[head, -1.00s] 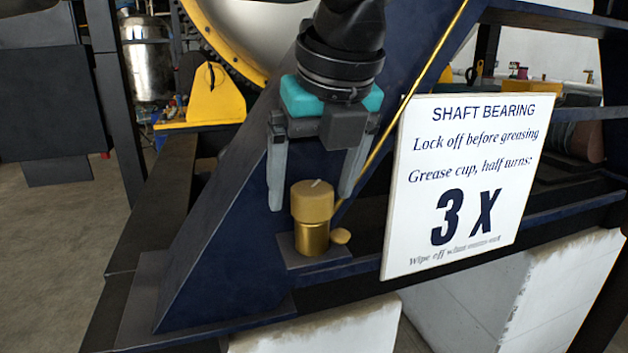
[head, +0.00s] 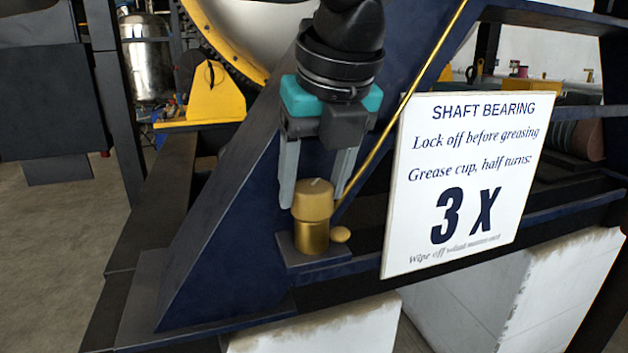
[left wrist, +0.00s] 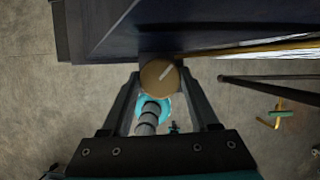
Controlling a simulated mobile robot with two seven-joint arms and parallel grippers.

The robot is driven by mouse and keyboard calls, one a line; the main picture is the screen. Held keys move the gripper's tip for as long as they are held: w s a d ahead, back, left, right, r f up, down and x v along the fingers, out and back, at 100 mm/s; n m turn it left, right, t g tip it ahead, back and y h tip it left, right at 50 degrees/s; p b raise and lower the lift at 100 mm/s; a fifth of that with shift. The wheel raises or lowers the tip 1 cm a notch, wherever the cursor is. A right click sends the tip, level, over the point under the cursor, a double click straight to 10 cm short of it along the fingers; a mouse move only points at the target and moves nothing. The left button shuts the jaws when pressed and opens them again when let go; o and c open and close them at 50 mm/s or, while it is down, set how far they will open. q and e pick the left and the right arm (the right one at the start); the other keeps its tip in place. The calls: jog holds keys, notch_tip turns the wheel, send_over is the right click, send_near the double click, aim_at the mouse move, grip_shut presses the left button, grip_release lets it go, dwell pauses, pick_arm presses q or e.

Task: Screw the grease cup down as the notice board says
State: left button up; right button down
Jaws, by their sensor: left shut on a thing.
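The brass grease cup (head: 312,200) stands upright on a small dark plate, its wider knurled-looking cap above a narrower body (head: 312,238). A pale line marks the cap's top; in the left wrist view the cap (left wrist: 158,78) shows this mark slanting up to the right. My left gripper (head: 318,200) comes down from above, its grey fingers closed on the two sides of the cap. The notice board (head: 460,185) reads "SHAFT BEARING", "Lock off before greasing", "Grease cup, half turns: 3 X", with a small "Wipe off" line below. My right gripper is out of view.
A thin brass pipe (head: 405,98) slants up close behind the gripper. A small brass knob (head: 341,234) sits beside the cup's base. The dark blue sloping frame (head: 225,240) stands left of the cup. Open floor (head: 60,250) lies at the far left.

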pick_arm(q)
jog(key=shift+c, duration=0.2)
jog(key=shift+f+m+h+b, duration=0.15)
jog(key=shift+m+h+b, duration=0.15)
jog(key=shift+m+b, duration=0.45)
jog(key=shift+a+m+h+b, duration=0.1)
jog(key=shift+m+h+b, duration=0.3)
jog(key=shift+m+b, duration=0.75)
jog(key=shift+m+h+b, duration=0.35)
jog(key=shift+m+h, duration=0.05)
jog(key=shift+m, duration=0.4)
jog(key=m+h, duration=0.1)
jog(key=m, duration=0.1)
jog(key=shift+a+m+b, duration=0.15)
jog(key=shift+m+b, duration=0.15)
jog(key=shift+m, duration=0.1)
jog(key=shift+m+h, duration=0.3)
jog(key=shift+m, duration=0.6)
jog(key=m, duration=0.1)
jog(key=m+g+p, duration=0.1)
jog(key=shift+r+m+h, duration=0.2)
jog(key=shift+m+h, duration=0.2)
jog(key=m+g+p, duration=0.1)
jog(key=m, duration=0.1)
jog(key=m+h+p, duration=0.1)
jog(key=m, duration=0.2)
jog(key=shift+w+a+g+p, duration=0.15)
jog(key=shift+g+p, duration=0.25)
jog(key=shift+m, duration=0.4)
